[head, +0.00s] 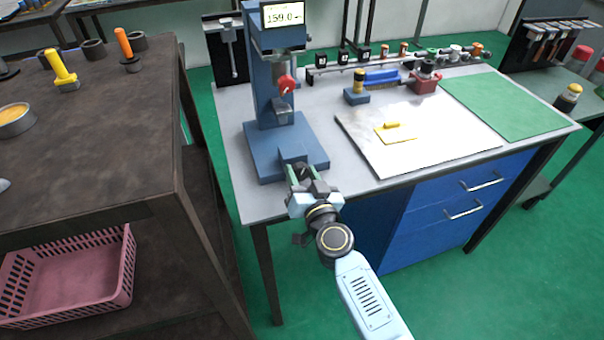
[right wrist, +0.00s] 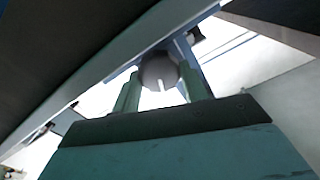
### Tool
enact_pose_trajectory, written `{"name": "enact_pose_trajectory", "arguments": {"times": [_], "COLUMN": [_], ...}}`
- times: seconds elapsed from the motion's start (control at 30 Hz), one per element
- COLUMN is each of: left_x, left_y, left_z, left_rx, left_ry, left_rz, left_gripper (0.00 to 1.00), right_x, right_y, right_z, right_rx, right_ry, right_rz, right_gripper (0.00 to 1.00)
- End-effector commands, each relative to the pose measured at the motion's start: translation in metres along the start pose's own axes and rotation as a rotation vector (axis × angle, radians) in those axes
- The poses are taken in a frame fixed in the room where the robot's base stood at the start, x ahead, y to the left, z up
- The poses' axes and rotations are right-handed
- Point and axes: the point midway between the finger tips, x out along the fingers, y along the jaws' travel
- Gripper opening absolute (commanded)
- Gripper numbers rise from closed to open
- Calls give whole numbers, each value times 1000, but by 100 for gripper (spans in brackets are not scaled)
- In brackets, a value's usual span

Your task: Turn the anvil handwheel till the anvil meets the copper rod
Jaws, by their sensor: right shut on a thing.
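A blue bench tester (head: 262,95) stands on the grey table, with a lit display (head: 283,14) on top that seems to read 159.0. A red part (head: 286,84) sits at its middle, above a small grey block (head: 284,117). My right gripper (head: 301,173) is at the front of the tester's base, its fingers on either side of the handwheel. In the right wrist view the round grey handwheel (right wrist: 158,73), with a white mark, is held between the green fingers. I cannot make out the copper rod or its gap to the anvil. My left gripper is not in view.
A white board (head: 420,145) with a yellow piece (head: 395,132) lies right of the tester, beside a green mat (head: 505,105). A rack of several small parts (head: 390,57) stands behind. A dark table (head: 95,130) is at left.

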Motion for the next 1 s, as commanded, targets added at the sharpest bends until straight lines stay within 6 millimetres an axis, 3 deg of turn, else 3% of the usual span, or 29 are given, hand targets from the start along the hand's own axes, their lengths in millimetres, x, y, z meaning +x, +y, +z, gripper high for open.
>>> {"name": "enact_pose_trajectory", "arguments": {"times": [0.33,0.37,0.53,0.83,1.0], "left_x": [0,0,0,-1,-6], "left_y": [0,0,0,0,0], "left_z": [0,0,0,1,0], "left_rx": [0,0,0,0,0], "left_ry": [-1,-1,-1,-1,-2], "left_rz": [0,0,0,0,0], "left_gripper": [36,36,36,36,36], "right_x": [0,0,0,-2,-21], "right_y": [0,0,0,0,0], "right_z": [1,1,1,0,0], "right_rx": [16,16,15,15,15], "right_ry": [-1,-1,-1,-1,-3], "right_rz": [0,0,0,0,1], "right_gripper": [21,45,64,64,64]}}
